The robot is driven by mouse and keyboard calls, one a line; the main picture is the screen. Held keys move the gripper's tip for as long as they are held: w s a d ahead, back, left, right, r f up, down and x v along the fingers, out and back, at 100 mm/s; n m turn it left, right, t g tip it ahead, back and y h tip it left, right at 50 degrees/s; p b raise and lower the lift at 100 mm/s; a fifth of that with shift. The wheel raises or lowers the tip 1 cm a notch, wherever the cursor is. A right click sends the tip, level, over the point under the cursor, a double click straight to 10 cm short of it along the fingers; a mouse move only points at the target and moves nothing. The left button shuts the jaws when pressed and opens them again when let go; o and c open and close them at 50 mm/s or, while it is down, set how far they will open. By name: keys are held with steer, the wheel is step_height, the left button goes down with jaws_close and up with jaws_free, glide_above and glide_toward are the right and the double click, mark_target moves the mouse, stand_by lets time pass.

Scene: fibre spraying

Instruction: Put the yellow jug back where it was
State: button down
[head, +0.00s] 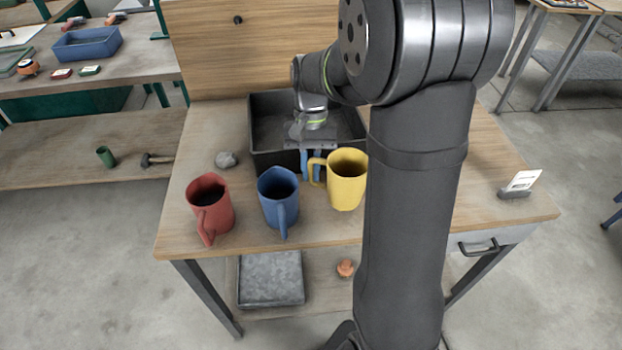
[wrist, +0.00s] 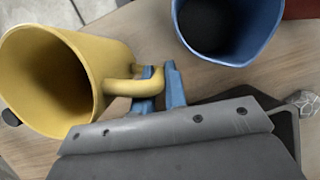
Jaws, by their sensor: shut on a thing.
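The yellow jug (head: 346,185) is at the right of the row of jugs, near the table's middle, with its handle to the left. I cannot tell whether its base touches the table. My gripper (head: 311,166) is shut on the handle of the yellow jug. In the wrist view the blue fingers (wrist: 161,88) close around the handle, and the yellow jug (wrist: 85,60) fills the left side with its opening showing. Part of the handle is hidden by the fingers.
A blue jug (head: 278,200) and a red jug (head: 211,205) stand to the left. A dark open bin (head: 275,158) stands behind, and a grey stone (head: 226,160) lies left of it. A card holder (head: 515,193) is at the right edge. My arm hides table right of the yellow jug.

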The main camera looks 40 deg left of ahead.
mark_target(311, 180)
steer(key=shift+f, duration=1.95)
steer(key=shift+f, duration=0.2)
steer(key=c, duration=1.5)
jaws_free()
steer(key=shift+o, duration=0.2)
steer(key=shift+r, duration=0.1)
steer(key=v, duration=1.2)
